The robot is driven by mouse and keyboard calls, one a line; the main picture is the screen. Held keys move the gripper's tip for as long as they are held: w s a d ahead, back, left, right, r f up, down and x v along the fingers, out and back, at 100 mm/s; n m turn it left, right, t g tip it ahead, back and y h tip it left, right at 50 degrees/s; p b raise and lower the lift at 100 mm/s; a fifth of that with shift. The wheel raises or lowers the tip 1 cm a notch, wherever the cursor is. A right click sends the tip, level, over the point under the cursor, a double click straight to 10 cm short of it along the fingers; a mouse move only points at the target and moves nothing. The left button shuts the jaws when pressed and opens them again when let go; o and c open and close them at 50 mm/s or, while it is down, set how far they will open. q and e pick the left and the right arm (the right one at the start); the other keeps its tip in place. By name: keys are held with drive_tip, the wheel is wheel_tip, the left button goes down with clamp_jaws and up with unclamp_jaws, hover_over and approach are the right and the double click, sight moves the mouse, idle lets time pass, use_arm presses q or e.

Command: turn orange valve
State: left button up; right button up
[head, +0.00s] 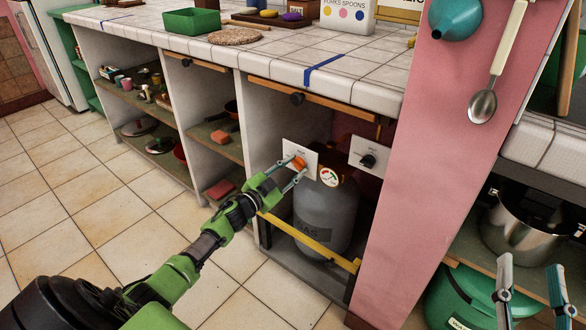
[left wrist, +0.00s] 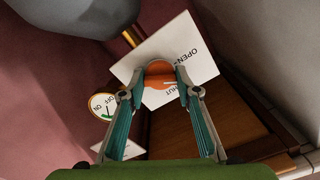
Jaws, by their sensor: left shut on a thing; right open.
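The orange valve (head: 298,162) is a small knob on a white plate (head: 289,149) inside the open cabinet under the counter. My left gripper (head: 295,173) reaches in from the left and is shut on it. In the left wrist view the orange valve (left wrist: 160,76) sits between both fingertips (left wrist: 163,77). The white plate behind it (left wrist: 202,66) reads OPEN and SHUT, and a small white mark shows on the knob. The fingers hide part of the knob. My right gripper (head: 530,272) is open and empty at the lower right, in front of the pot shelf.
A grey gas cylinder (head: 325,215) with a round gauge (head: 329,177) stands just beside the valve. A black knob on another white plate (head: 370,156) is to the right. A yellow bar (head: 310,240) crosses the cabinet front. A pink pillar (head: 435,150) stands right of it.

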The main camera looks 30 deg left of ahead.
use_arm(q)
drive_tip(key=shift+m+b, duration=0.95)
drive_tip(key=shift+m, duration=5.05)
use_arm(e)
drive_tip(key=s+r+t+y, duration=0.1)
drive_tip(key=s+r+t, duration=0.3)
drive_tip(key=r, duration=0.4)
drive_tip(key=shift+s+t+y, duration=0.3)
drive_tip(key=shift+s+t, duration=0.05)
drive_tip(key=shift+t, duration=0.05)
use_arm(q)
drive_tip(key=o, duration=1.1)
use_arm(e)
drive_tip(key=shift+d, duration=0.1)
use_arm(q)
drive_tip(key=shift+s, duration=0.15)
use_arm(e)
drive_tip(key=shift+y, duration=0.3)
use_arm(q)
drive_tip(key=s+a, duration=0.1)
drive_tip(key=s, duration=1)
drive_tip(key=shift+s, duration=0.35)
